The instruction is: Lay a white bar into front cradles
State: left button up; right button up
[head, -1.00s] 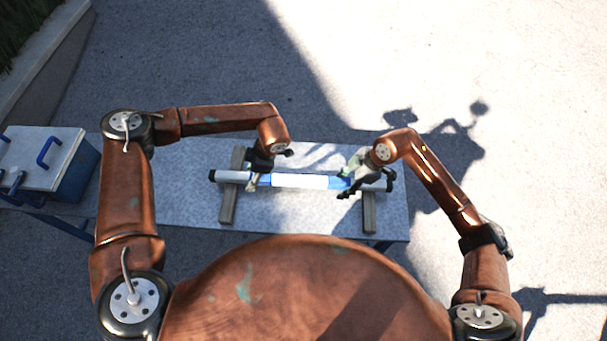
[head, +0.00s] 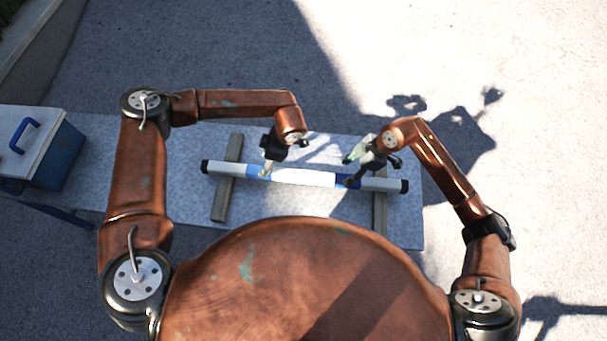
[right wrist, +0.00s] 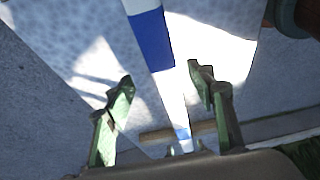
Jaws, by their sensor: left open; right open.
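The white bar (head: 303,177), with blue bands and black end caps, lies across two grey-brown wooden supports, the left one (head: 222,203) and the right one (head: 380,212). I cannot tell whether it sits down in their cradles. My left gripper (head: 267,168) is open at the bar's left blue band. My right gripper (head: 349,170) is open over the right blue band. In the right wrist view the bar (right wrist: 152,40) runs between the spread fingers of my right gripper (right wrist: 162,84), with no visible contact. The exact finger-to-bar gap is unclear in the head view.
The pale speckled table (head: 300,205) bears the supports and is otherwise largely clear. A blue box with a white lid and blue handle (head: 38,150) stands at its left. Shadows of my arms fall on the ground beyond the table's right side.

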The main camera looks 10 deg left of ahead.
aim_at(259, 170)
pick_arm(q)
jog(key=shift+s+d+r, duration=0.1)
jog(key=shift+r, duration=0.05)
pick_arm(e)
jog(key=shift+s+r, duration=0.1)
jog(key=shift+s, duration=0.05)
pick_arm(q)
jog(key=shift+x, duration=3.95)
pick_arm(e)
jog(key=shift+x, duration=3.9)
pick_arm(q)
jog(key=shift+c, duration=0.7)
pick_arm(e)
jog(key=shift+c, duration=0.7)
pick_arm(q)
grip_shut()
pick_arm(e)
grip_shut()
